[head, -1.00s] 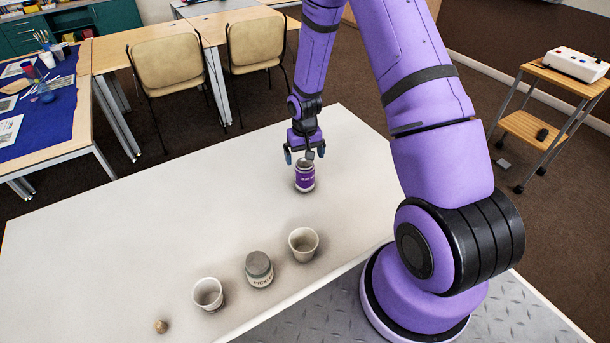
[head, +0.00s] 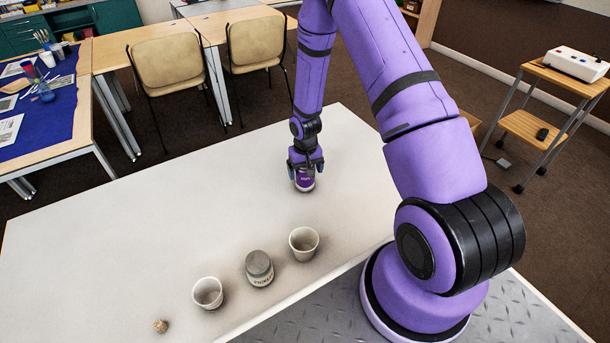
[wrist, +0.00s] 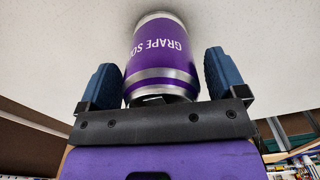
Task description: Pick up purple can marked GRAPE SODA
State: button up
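The purple can (head: 305,181) stands upright on the white table (head: 150,225), towards its far right part. Its GRAPE SODA lettering shows partly in the wrist view, where the can (wrist: 162,55) lies between the two blue fingers. My gripper (head: 305,172) is lowered over the can from above, with a finger on either side. In the wrist view my gripper (wrist: 163,80) is open, with a gap between each finger and the can. In the head view the can's upper part is hidden by my gripper.
A small brown object (head: 161,326) lies near the front left. The table around the can is clear.

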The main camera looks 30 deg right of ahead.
jog(key=c, duration=0.7)
